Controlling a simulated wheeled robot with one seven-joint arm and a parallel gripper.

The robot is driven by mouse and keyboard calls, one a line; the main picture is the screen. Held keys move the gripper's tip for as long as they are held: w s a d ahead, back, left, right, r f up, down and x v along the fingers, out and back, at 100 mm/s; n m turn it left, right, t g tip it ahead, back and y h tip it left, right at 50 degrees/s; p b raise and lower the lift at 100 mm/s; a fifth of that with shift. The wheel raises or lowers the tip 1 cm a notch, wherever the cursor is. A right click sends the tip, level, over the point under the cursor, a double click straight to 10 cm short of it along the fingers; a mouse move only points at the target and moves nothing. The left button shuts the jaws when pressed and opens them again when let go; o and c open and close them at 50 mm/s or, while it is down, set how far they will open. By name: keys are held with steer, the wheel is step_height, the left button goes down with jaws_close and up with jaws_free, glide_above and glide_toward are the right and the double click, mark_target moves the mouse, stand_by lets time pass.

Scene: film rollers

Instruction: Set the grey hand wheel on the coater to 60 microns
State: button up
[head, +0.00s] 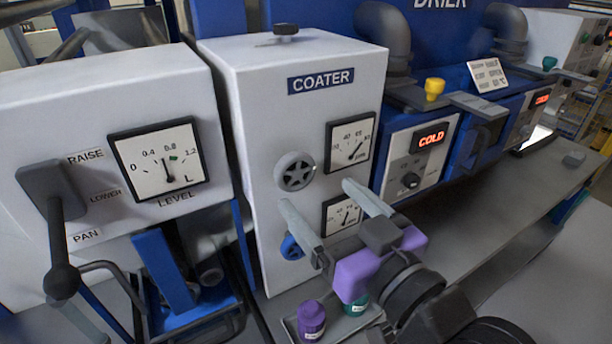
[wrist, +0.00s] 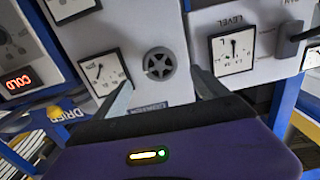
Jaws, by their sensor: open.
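The grey hand wheel (head: 295,171) is on the front of the white coater box (head: 258,110), left of its upper dial. It also shows in the wrist view (wrist: 159,64), between and beyond my fingertips. The upper dial (head: 350,142) has a black needle pointing up and to the right; its exact reading is too small to tell. My gripper (head: 322,208) is open and empty in front of the coater, with its fingers apart and not touching the wheel. A lower dial (head: 342,214) is partly hidden by my gripper.
A blue wheel (head: 291,246) sits below the grey one. The level panel (head: 158,158) with a black lever (head: 58,220) stands at left. Drier controls (head: 412,160) stand at right. A tray with a purple bottle (head: 311,320) and a green one lies below my gripper.

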mark_target(298, 173)
steer(key=p+x, duration=0.1)
steer(key=x, duration=0.6)
steer(key=c, duration=1.4)
